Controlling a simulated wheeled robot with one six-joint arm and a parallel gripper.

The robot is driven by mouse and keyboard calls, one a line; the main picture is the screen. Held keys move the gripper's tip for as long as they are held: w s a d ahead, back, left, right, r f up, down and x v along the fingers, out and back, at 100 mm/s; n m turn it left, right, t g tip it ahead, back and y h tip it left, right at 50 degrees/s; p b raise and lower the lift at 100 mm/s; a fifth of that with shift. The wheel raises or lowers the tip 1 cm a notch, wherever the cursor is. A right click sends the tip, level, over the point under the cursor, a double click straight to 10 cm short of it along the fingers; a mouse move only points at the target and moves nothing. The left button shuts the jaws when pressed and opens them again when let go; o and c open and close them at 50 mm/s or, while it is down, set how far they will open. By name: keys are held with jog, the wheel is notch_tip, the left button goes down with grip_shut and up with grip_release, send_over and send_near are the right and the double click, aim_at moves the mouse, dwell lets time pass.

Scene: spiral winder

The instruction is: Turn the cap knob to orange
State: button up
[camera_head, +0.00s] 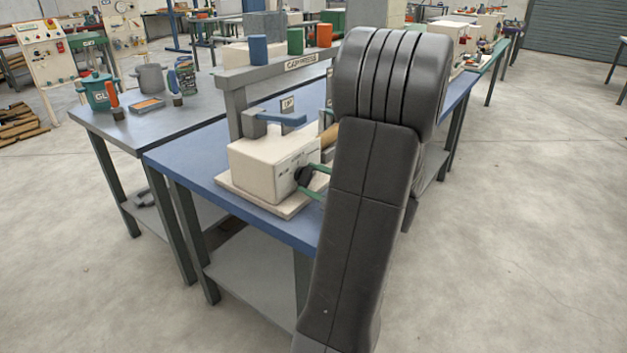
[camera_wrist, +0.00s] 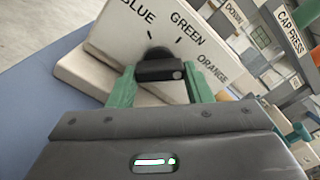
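The cap knob (camera_wrist: 160,69) is black, on the front of a cream box marked BLUE, GREEN and ORANGE in the wrist view. It also shows in the head view (camera_head: 303,176) on the box (camera_head: 268,165). My gripper (camera_wrist: 160,76) has green fingers, one on each side of the knob. They appear to touch both its ends, so it looks shut on the knob. I cannot tell for certain which mark the knob points to. In the head view my arm hides the box's right side.
The box stands on a blue-topped table (camera_head: 225,185). A grey frame with a CAP PRESS sign (camera_head: 300,62) rises behind it, carrying a blue cylinder (camera_head: 258,50), a green one (camera_head: 295,41) and an orange one (camera_head: 324,35). Open floor lies right of my arm.

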jog(key=shift+c, duration=0.8)
jog(key=shift+r+m+p, duration=0.25)
jog(key=shift+m+p, duration=0.35)
jog(key=shift+p, duration=0.35)
jog(key=shift+f+m+p, duration=0.25)
jog(key=shift+m+p, duration=0.65)
jog(key=shift+m, duration=0.1)
jog(key=o, duration=1)
